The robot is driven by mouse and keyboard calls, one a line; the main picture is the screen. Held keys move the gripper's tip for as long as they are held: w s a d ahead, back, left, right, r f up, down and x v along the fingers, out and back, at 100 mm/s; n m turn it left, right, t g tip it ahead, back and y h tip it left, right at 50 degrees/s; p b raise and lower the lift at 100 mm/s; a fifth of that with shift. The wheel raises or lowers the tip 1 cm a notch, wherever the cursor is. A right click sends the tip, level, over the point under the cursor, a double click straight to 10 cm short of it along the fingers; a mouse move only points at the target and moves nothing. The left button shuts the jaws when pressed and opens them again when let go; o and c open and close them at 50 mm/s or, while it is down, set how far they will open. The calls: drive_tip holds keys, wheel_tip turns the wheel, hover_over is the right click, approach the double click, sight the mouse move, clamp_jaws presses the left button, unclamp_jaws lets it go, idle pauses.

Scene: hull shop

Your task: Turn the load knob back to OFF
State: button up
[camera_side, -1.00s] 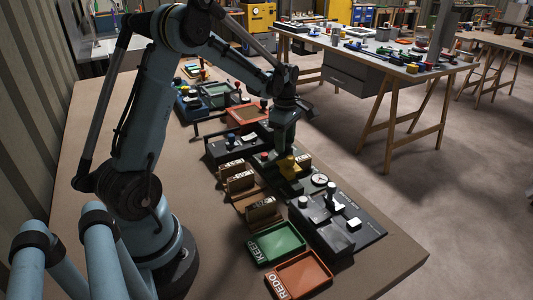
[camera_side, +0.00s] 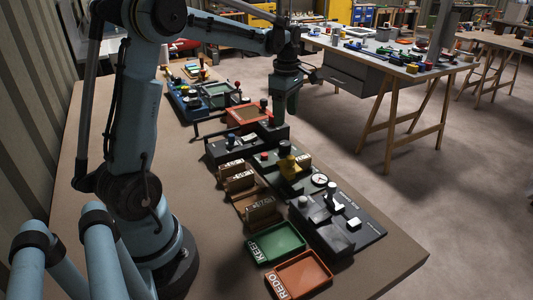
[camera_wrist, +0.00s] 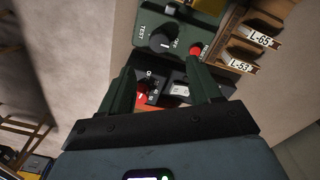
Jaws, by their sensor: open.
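A round black knob (camera_wrist: 162,41) with a pale mark sits on a dark green panel (camera_wrist: 192,16) in the wrist view. Lettering by it reads TEST and seems to read OFF; I cannot read the word LOAD or tell the exact setting. In the side view the knob seems to be the dark one (camera_side: 285,148) above a yellow part. My gripper (camera_side: 282,110) is raised above and behind it, apart from it. Its green fingers (camera_wrist: 160,86) are spread with nothing between them.
A red button (camera_wrist: 196,50) is next to the knob. Labelled racks (camera_side: 238,178), a gauge (camera_side: 320,180), a green tray (camera_side: 277,244) and an orange tray (camera_side: 299,274) crowd the bench.

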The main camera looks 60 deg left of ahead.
drive_tip(key=shift+r, duration=1.4)
drive_tip(key=s+d+f+m+t, duration=0.1)
drive_tip(key=s+d+m+t, duration=0.2)
drive_tip(key=d+m, duration=0.6)
drive_tip(key=s+d+f+m+t, duration=0.1)
drive_tip(key=s+d+m+t, duration=0.3)
drive_tip(key=s+d+m, duration=0.4)
drive_tip(key=d+m, duration=0.2)
drive_tip(key=m, duration=0.4)
drive_tip(key=shift+s+m, duration=0.3)
drive_tip(key=shift+r, duration=0.1)
